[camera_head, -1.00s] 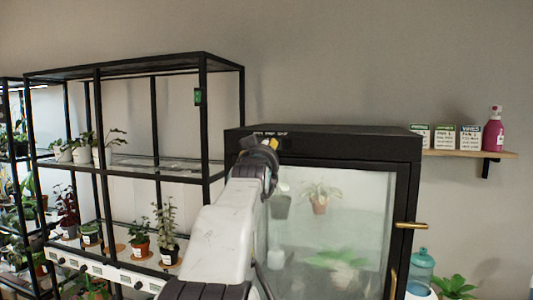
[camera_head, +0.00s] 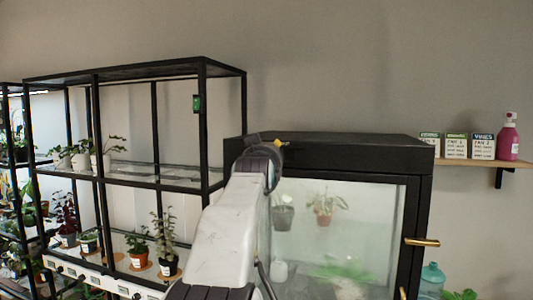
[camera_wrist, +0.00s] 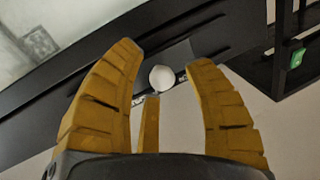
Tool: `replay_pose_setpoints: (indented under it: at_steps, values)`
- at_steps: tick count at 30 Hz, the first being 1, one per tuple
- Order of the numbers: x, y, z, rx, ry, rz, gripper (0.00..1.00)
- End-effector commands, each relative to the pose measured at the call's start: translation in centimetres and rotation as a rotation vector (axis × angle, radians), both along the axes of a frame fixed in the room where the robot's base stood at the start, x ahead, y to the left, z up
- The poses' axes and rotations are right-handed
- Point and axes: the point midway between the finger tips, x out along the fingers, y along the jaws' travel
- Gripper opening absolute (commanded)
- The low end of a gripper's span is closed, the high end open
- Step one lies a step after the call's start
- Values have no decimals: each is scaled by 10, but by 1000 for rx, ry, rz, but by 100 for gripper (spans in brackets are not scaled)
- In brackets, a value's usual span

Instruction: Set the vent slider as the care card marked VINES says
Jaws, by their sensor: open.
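The care card marked VINES (camera_head: 483,146) stands on the wall shelf at the right; its smaller lines are too small to read surely. The black-framed glass cabinet (camera_head: 330,143) stands right of my arm. My gripper (camera_wrist: 164,55) is open, its yellow fingers spread. In the head view only a bit of yellow shows at the cabinet's top front edge. In the wrist view a pale round knob (camera_wrist: 162,78) appears between the fingers, against the dark frame; it looks like the vent slider's knob. I cannot tell whether any finger touches it. The slider's scale is not readable.
Two more cards (camera_head: 456,146) and a pink spray bottle (camera_head: 508,138) share the wall shelf (camera_head: 525,164). A black plant rack (camera_head: 120,72) stands close on the left. The cabinet door has a brass handle (camera_head: 422,242). Potted plants show behind its glass.

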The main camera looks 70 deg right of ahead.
Motion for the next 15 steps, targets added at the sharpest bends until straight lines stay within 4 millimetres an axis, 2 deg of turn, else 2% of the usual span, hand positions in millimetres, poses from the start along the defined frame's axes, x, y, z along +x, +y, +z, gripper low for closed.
replay_pose_setpoints:
  at_steps: [12, 15]
  values:
    - [-1, -2, 0, -2, 0, -2, 48]
    - [-1, -2, 0, -2, 0, -2, 39]
